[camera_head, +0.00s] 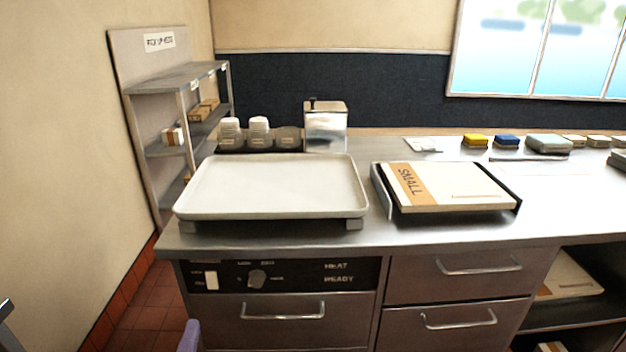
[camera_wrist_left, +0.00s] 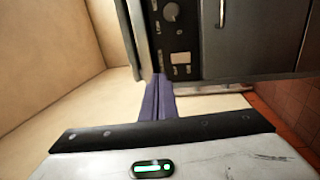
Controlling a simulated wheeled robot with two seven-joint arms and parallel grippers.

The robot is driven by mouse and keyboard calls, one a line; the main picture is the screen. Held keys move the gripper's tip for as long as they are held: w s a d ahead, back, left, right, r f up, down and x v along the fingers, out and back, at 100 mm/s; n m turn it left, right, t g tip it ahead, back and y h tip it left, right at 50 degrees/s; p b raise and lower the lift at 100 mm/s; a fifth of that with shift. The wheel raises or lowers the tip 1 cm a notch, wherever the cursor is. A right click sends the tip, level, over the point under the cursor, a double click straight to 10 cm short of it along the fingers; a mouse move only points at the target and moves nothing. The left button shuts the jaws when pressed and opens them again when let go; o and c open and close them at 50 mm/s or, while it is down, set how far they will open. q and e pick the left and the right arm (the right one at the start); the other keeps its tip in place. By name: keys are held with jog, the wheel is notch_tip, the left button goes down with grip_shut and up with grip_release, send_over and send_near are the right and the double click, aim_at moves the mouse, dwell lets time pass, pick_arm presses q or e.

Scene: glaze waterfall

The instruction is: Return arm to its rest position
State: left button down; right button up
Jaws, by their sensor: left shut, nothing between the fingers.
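My left gripper (camera_head: 190,336) shows only as a purple fingertip at the bottom edge of the head view, low in front of the counter's drawer fronts. In the left wrist view its purple fingers (camera_wrist_left: 157,98) are together, with nothing between them. They appear apart from the counter front with its dark control panel (camera_wrist_left: 172,35). My right gripper is in neither view.
The steel counter (camera_head: 300,240) holds a pale tray (camera_head: 270,185), a flat box marked SMALL (camera_head: 445,185), cups (camera_head: 259,129) and a metal dispenser (camera_head: 326,128). A shelf rack (camera_head: 180,85) stands at the left wall. Drawer handles (camera_head: 283,313) stick out. Floor (camera_head: 150,310) shows left of the counter.

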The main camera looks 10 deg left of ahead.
pick_arm(q)
jog(key=s+d+f+m+g+h, duration=0.5)
jog(key=s+d+f+m+h, duration=0.2)
jog(key=d+f+m, duration=0.6)
jog(key=s+d+f+m+g, duration=0.1)
jog(key=s+f+m+g, duration=0.4)
jog(key=s+m, duration=0.4)
jog(key=shift+s+f+g+y, duration=0.2)
jog(key=shift+f+g+y, duration=0.1)
jog(key=shift+f, duration=0.45)
